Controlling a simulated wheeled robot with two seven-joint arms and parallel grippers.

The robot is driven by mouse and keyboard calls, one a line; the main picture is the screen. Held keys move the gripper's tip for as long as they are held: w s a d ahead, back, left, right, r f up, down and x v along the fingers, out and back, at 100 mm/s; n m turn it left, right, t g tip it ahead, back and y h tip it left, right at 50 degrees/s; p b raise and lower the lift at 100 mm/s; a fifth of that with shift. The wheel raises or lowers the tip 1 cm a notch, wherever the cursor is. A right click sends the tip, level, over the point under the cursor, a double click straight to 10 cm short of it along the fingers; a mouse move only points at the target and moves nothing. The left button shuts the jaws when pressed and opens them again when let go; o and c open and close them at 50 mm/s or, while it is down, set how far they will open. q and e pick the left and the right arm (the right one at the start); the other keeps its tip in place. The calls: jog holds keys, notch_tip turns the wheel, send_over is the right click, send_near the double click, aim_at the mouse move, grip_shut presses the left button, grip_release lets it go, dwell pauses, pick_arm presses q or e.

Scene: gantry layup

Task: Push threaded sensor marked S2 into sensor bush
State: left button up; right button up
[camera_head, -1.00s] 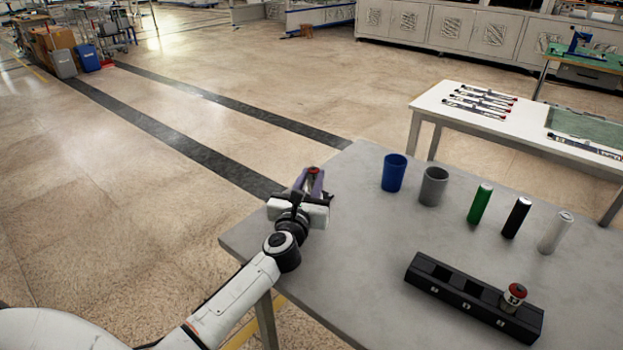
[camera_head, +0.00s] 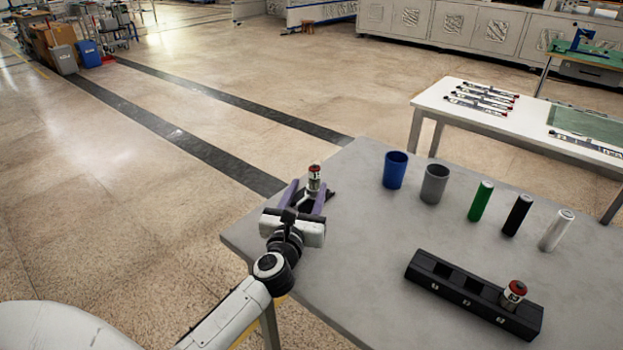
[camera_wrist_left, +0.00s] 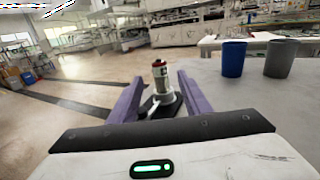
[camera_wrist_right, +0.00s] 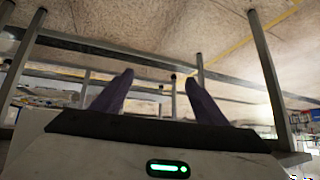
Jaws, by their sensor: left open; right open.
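A red-capped sensor with a pale, marked body (camera_head: 314,180) stands upright at the table's left edge; its marking is too small to read. In the left wrist view the sensor (camera_wrist_left: 159,72) stands on a pale bush (camera_wrist_left: 163,100) on a dark base. How deep it sits in the bush I cannot tell. My left gripper (camera_head: 305,198) is open, its purple fingers on either side of the bush and base, with visible gaps. My right gripper (camera_wrist_right: 160,95) is open and empty, pointing at the floor and table frames; it is outside the head view.
A black block with slots (camera_head: 432,272) holds another red-capped sensor (camera_head: 514,292) on the grey table (camera_head: 370,270). A blue cup (camera_head: 395,170), grey cup (camera_head: 434,184) and green (camera_head: 480,201), black (camera_head: 517,215) and white (camera_head: 556,230) cylinders stand behind it.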

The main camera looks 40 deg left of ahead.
pick_arm(q)
jog(key=v, duration=0.4)
jog(key=shift+s+d, duration=0.1)
jog(key=shift+s, duration=0.2)
dwell(0.3)
